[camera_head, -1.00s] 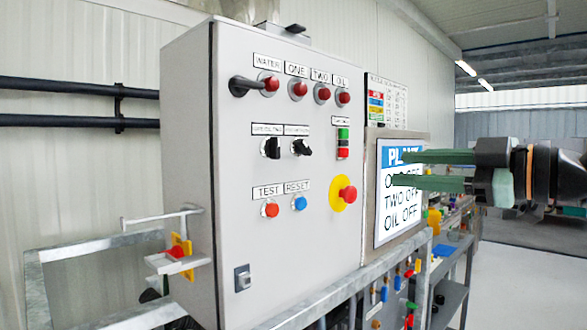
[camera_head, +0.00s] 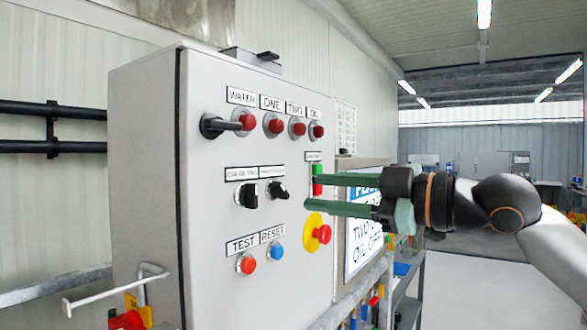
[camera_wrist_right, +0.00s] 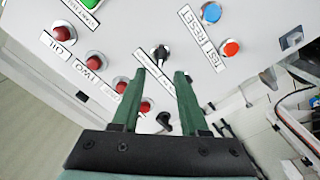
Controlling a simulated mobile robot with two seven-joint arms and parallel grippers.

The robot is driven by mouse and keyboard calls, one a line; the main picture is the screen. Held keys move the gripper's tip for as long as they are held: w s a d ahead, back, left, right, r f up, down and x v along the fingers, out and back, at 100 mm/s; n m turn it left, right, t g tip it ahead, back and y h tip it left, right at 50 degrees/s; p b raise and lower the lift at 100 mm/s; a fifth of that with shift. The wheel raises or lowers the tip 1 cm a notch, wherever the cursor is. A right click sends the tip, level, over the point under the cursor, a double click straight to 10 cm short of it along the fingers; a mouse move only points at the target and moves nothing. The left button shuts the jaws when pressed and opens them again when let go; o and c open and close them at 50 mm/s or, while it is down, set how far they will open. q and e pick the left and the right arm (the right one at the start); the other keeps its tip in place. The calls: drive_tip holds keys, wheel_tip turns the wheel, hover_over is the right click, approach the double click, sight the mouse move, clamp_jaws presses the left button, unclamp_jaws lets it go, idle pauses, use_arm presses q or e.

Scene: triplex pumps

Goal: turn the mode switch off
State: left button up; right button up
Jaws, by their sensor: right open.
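Two black rotary switches sit in the middle row of the grey cabinet's front (camera_head: 225,285): a left switch (camera_head: 248,194) and a right switch (camera_head: 278,190). Their labels are too small to read, so I cannot tell which is the mode switch. The right switch's knob looks tilted. My right gripper (camera_head: 310,193) is open and empty, its green fingers pointing left, to the right of both switches. My left gripper is out of view.
The orange TEST button (camera_head: 246,264), blue RESET button (camera_head: 277,251) and red emergency stop (camera_head: 322,234) are below. Metal rails (camera_head: 352,290) run along the front.

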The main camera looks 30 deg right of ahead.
sight(284, 189)
drive_tip(key=p+x, duration=0.3)
drive_tip(key=p, duration=0.1)
drive_tip(key=shift+w+a+r, duration=0.2)
drive_tip(key=shift+w+a, duration=0.05)
drive_tip(key=shift+w, duration=0.1)
drive_tip(key=shift+f+p+x, duration=0.25)
drive_tip(key=shift+p+x, duration=0.35)
drive_tip(key=shift+x, duration=0.4)
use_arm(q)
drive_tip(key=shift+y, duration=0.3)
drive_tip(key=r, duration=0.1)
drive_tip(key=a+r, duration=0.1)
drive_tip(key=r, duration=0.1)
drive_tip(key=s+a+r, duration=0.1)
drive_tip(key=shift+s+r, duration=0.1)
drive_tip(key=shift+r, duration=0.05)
use_arm(e)
drive_tip(key=shift+c, duration=0.3)
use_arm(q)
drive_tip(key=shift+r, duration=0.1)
use_arm(e)
clamp_jaws()
